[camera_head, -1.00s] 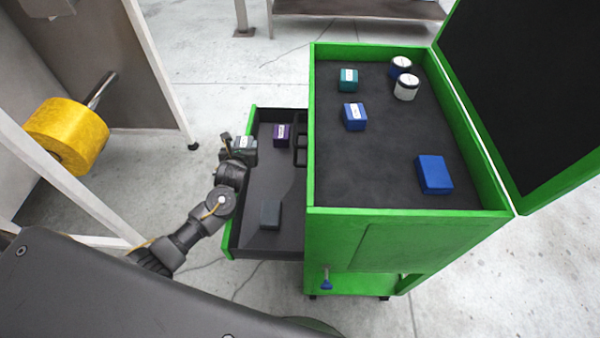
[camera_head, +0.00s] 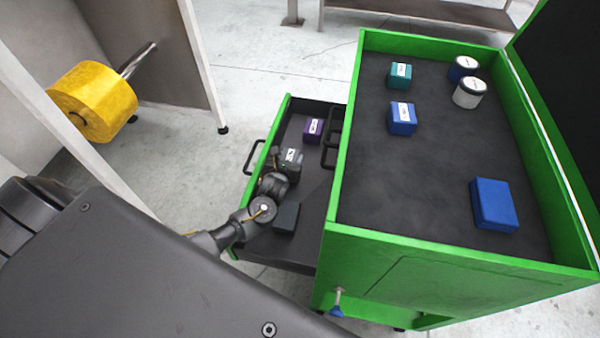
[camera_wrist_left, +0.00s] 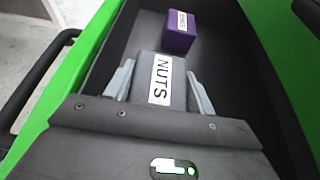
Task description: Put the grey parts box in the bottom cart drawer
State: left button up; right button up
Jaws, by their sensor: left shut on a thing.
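The grey parts box (camera_head: 291,157), with a white label reading NUTS in the left wrist view (camera_wrist_left: 172,78), is held in my left gripper (camera_head: 284,166). The fingers show in the left wrist view on both sides of the box, shut on it. The box is over the inside of the open cart drawer (camera_head: 268,143), past its outer green front. I cannot tell whether it touches the drawer floor. My right gripper is not in view.
The green cart's top tray (camera_head: 400,185) holds teal and blue boxes and two jars. A yellow roll (camera_head: 92,102) on a stand is at left.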

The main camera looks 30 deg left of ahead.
pick_arm(q)
jog(key=shift+w+f, duration=0.1)
jog(key=shift+f, duration=0.7)
notch_tip(320, 180, down, 3)
jog(key=shift+f+b, duration=0.2)
jog(key=shift+b, duration=0.3)
jog(key=shift+f, duration=0.3)
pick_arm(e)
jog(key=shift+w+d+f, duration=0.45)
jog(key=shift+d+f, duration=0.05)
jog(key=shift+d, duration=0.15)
pick_arm(q)
jog(key=shift+f, duration=0.2)
jog(key=o, duration=1.2)
